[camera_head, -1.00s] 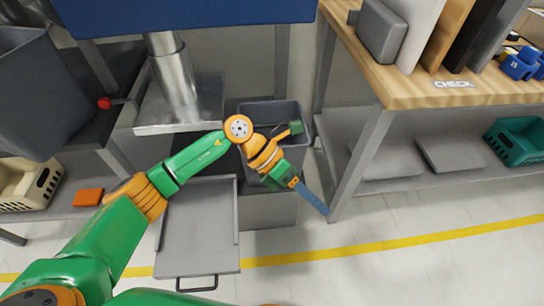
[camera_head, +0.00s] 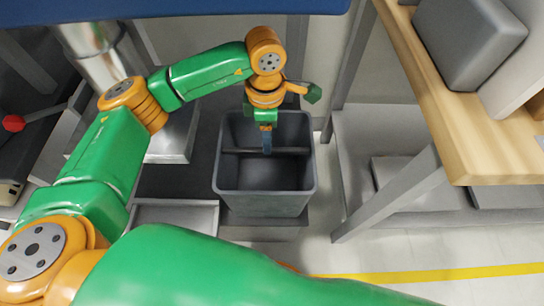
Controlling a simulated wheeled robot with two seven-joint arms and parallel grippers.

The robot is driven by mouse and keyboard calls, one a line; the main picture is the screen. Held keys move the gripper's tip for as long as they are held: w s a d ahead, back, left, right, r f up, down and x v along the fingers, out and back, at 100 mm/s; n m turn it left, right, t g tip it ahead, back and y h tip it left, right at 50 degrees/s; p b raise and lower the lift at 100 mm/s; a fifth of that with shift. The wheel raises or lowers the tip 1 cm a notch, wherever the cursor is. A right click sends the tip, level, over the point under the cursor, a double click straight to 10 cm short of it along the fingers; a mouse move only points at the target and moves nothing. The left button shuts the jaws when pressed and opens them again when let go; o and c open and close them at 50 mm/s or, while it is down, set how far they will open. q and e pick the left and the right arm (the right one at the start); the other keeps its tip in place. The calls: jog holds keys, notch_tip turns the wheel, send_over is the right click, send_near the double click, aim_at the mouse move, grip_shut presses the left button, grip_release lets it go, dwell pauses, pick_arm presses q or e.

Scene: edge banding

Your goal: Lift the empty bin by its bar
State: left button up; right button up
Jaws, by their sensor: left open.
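The empty bin (camera_head: 265,203) is a dark grey, open-topped box standing upright in the middle of the view. Its bar (camera_head: 240,151) is a dark rod that crosses the opening from side to side. My left gripper (camera_head: 267,148) points down over the bin, with its blue fingers at the middle of the bar. It is open; the picture does not show whether the fingers straddle or touch the bar. The bin's inside is empty where I can see it. My right gripper is not in view.
A wooden-topped bench (camera_head: 450,120) with a grey block (camera_head: 468,40) on it stands at the right, its metal leg (camera_head: 392,205) near the bin. A grey tray (camera_head: 178,214) lies at the bin's left. A blue panel (camera_head: 200,8) overhangs the top. A yellow line (camera_head: 430,272) crosses the floor.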

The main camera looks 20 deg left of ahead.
pick_arm(q)
jog(key=f, duration=0.5)
jog(key=shift+s+d+f, duration=0.3)
jog(key=shift+s+f, duration=0.05)
jog(key=shift+s, duration=0.05)
jog(key=shift+w+f, duration=0.1)
jog(key=shift+f, duration=0.1)
grip_shut()
jog(key=shift+r, duration=0.1)
dwell(0.6)
